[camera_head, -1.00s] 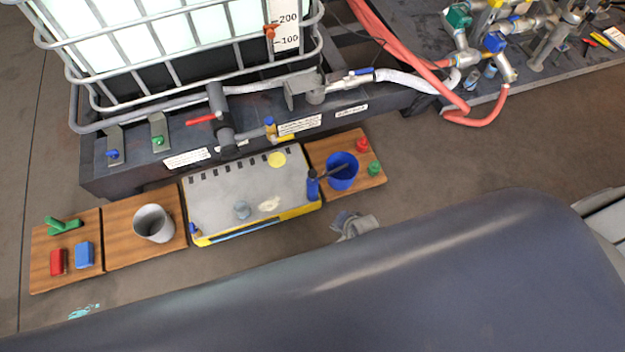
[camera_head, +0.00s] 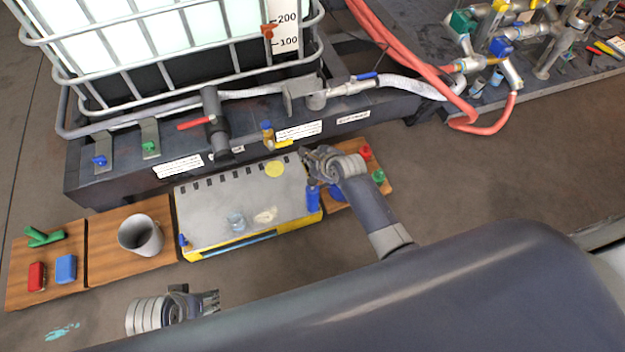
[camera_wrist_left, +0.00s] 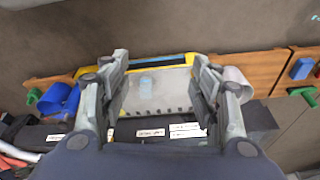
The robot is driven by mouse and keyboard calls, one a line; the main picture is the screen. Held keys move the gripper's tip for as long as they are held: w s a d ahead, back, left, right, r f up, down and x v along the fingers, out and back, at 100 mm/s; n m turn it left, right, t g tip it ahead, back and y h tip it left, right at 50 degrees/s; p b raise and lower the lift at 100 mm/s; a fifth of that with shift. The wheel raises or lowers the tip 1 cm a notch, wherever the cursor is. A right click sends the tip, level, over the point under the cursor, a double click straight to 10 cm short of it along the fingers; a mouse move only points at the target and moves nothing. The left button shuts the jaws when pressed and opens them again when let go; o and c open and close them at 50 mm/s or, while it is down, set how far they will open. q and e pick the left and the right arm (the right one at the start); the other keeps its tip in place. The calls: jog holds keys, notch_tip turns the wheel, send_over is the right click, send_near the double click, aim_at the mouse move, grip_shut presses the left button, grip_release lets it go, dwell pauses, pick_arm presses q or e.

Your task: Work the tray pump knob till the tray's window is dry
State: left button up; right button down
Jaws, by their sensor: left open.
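The tray (camera_head: 208,209) has a grey top, dark slots along its far edge and a yellow front with a blue strip (camera_head: 246,246). A bluish round patch (camera_head: 236,221) and a pale patch (camera_head: 265,216) show on top; I cannot tell which part is the window. A small blue knob (camera_head: 183,241) is at the front left corner. My left gripper (camera_head: 216,301) is open and empty, apart from the tray; its spread fingers (camera_wrist_left: 160,85) frame the tray (camera_wrist_left: 172,88) in the left wrist view. My right gripper (camera_head: 309,158) is over the tray's right end, its jaws unclear.
A blue bottle (camera_head: 313,198) stands at the tray's right, and my right arm largely hides a blue cup (camera_head: 333,192). A grey cup (camera_head: 140,236) and coloured blocks are left. The tank's dark base rail (camera_head: 110,186) with valves borders the tray behind.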

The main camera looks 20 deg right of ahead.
pick_arm(q)
jog(key=b+v, duration=0.4)
jog(key=v, duration=0.3)
pick_arm(e)
jog(key=b, duration=0.2)
send_over(310, 181)
notch_tip(310, 181, down, 6)
jog(key=shift+s+r, duration=0.1)
notch_tip(310, 181, down, 3)
jog(key=shift+r+b, duration=0.1)
jog(key=shift+b, duration=1)
pick_arm(q)
jog(key=w+d+r+t+h, duration=0.1)
jog(key=w+d+r+t, duration=0.2)
jog(key=w+r+t, duration=0.2)
jog(key=w+d+r+t+h, duration=0.1)
jog(key=w+d+r+t, duration=0.1)
jog(key=w+r+t, duration=0.4)
jog(key=shift+w+d+r+m+h, duration=0.2)
jog(key=shift+w+d+m+h, duration=0.15)
jog(key=shift+w, duration=2.55)
pick_arm(e)
jog(key=shift+f, duration=0.2)
pick_arm(q)
jog(key=shift+f, duration=0.15)
pick_arm(e)
jog(key=shift+f, duration=0.35)
